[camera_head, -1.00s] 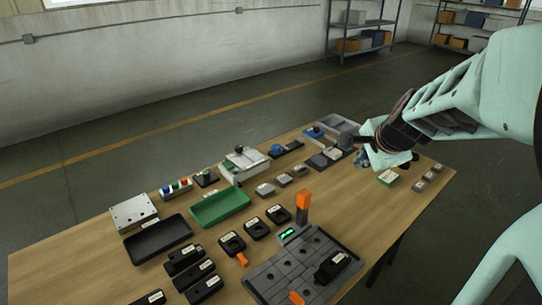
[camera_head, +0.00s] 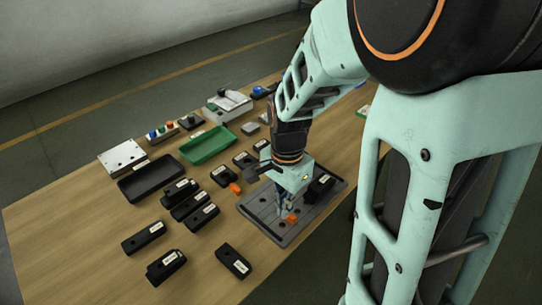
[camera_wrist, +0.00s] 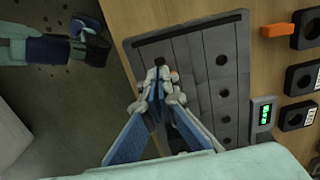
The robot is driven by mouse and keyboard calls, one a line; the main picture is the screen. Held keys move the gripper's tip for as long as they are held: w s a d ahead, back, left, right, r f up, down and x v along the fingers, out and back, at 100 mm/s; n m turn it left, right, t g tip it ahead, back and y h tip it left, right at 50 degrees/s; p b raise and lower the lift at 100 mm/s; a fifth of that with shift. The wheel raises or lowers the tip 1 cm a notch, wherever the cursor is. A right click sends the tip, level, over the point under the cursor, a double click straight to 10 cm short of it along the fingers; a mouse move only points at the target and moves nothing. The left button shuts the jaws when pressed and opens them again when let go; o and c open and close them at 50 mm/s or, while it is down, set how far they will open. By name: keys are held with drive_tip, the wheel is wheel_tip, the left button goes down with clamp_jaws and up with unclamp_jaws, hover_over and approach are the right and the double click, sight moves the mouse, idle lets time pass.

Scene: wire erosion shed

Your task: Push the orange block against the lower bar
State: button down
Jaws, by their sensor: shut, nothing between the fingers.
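The orange block (camera_head: 292,218) shows as a small patch on the grey plate, beside my fingertips in the head view. My gripper (camera_head: 284,208) is shut and empty, pointing down low over the grey plate (camera_head: 262,208). In the wrist view my gripper (camera_wrist: 160,72) covers part of the plate. Whether it touches the block I cannot tell. A dark strip (camera_wrist: 192,25) runs along one plate end; I cannot tell whether it is the lower bar.
A black labelled part (camera_head: 321,185) sits on the plate close to my gripper. A green-lit display (camera_wrist: 265,114) stands beside the plate. Several black labelled parts (camera_head: 190,205), a green tray (camera_head: 207,146) and a black tray (camera_head: 151,179) lie left. The table's front left is bare.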

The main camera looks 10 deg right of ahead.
drive_tip(key=shift+f+b, duration=0.3)
drive_tip(key=shift+f, duration=1.65)
drive_tip(key=w+d, duration=0.1)
drive_tip(key=d, duration=0.1)
drive_tip(key=w+d, duration=0.2)
drive_tip(key=shift+w+d, duration=0.3)
drive_tip(key=shift+d, duration=0.1)
drive_tip(key=shift+r+p, duration=0.1)
drive_tip(key=shift+p, duration=0.2)
